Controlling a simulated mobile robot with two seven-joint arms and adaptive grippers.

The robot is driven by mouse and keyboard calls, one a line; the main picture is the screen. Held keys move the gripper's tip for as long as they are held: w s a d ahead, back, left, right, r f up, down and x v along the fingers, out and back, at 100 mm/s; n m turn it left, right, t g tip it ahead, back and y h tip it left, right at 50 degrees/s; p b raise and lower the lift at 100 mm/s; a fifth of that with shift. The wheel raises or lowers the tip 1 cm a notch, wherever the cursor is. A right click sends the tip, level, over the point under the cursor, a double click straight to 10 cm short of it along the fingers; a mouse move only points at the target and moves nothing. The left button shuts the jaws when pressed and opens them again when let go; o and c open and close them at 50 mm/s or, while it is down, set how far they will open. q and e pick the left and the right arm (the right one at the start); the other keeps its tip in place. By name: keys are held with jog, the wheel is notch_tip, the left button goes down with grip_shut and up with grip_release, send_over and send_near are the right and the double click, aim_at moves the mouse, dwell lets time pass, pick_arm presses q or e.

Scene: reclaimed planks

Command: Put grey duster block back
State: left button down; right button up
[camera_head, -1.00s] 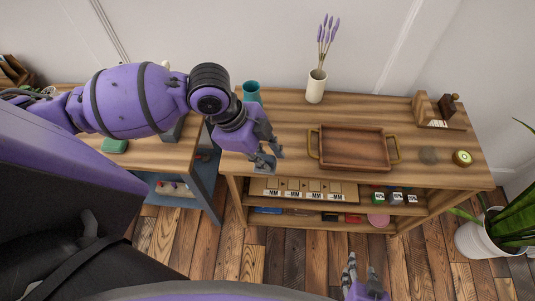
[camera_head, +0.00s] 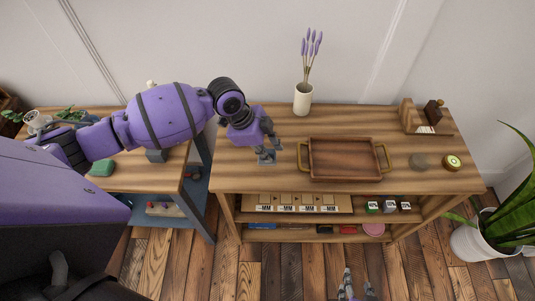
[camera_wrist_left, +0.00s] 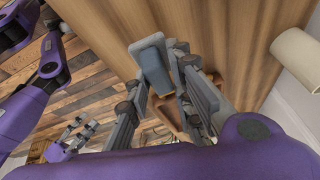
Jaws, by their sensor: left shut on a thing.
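My left gripper (camera_head: 266,156) is over the left part of the wooden shelf unit's top, left of the brown tray. In the left wrist view it (camera_wrist_left: 178,85) is shut on a blue-grey block, which I take for the grey duster block (camera_wrist_left: 153,62). The block sits between the fingers, over the wood top; whether it touches the wood I cannot tell. In the head view the fingers mostly hide it. My right gripper (camera_head: 358,285) is low at the bottom edge, in front of the shelf unit, with its fingers apart and empty.
The brown tray (camera_head: 348,178) with brass handles lies on the shelf top (camera_head: 235,176). Behind it stands a white vase (camera_head: 303,99) with lavender.

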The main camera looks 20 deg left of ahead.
pick_arm(q)
jog(key=shift+w+f, duration=0.25)
jog(key=shift+f, duration=1.55)
jog(key=shift+f, duration=0.15)
jog(key=c, duration=1.5)
grip_release()
jog(key=shift+c, duration=0.2)
jog(key=shift+w+a+r, duration=0.1)
jog(key=shift+r, duration=0.2)
jog(key=v, duration=1.1)
jog(key=shift+r, duration=0.3)
